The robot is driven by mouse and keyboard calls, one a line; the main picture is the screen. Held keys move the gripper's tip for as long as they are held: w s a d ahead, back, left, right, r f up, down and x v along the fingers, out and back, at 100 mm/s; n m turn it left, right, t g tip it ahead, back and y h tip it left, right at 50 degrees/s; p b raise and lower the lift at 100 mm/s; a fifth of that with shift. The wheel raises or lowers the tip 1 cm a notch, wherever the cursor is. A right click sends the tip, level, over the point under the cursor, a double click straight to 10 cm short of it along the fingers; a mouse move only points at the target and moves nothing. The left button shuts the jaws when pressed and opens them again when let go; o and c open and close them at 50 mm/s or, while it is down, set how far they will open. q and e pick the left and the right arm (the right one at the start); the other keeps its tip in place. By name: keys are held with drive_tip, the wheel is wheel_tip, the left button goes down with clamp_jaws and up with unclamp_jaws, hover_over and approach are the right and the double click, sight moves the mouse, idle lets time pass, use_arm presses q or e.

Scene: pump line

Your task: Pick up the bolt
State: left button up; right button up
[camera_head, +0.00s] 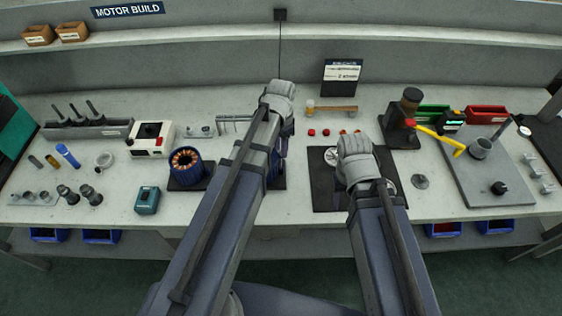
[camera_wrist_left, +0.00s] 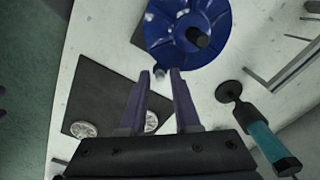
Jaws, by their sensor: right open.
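I cannot make out the bolt for certain. A small grey piece (camera_wrist_left: 160,73) shows between the fingertips in the left wrist view, at the edge of a blue round housing (camera_wrist_left: 166,52) with a dark central shaft. I cannot tell if it is the bolt or part of the housing. My left gripper (camera_wrist_left: 160,73) is open, its two fingers apart and pointing at that edge. In the head view my left gripper (camera_head: 284,143) points down over the bench and hides most of what is under it. My right gripper (camera_head: 357,160) is over a black mat (camera_head: 325,187); its fingertips are hidden by the wrist.
Small red pieces (camera_head: 311,132) lie behind the mat. A copper-wound blue stator (camera_head: 187,168) stands left of my left arm. A press with a yellow handle (camera_head: 436,138) and a grey plate (camera_head: 470,185) fill the right. A teal-handled tool (camera_wrist_left: 262,139) lies beside the left gripper.

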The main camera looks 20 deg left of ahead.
use_arm(q)
drive_tip(key=shift+f, duration=0.25)
clamp_jaws()
drive_tip(key=shift+r, duration=0.1)
wheel_tip(320, 180, up, 10)
drive_tip(key=p, duration=1)
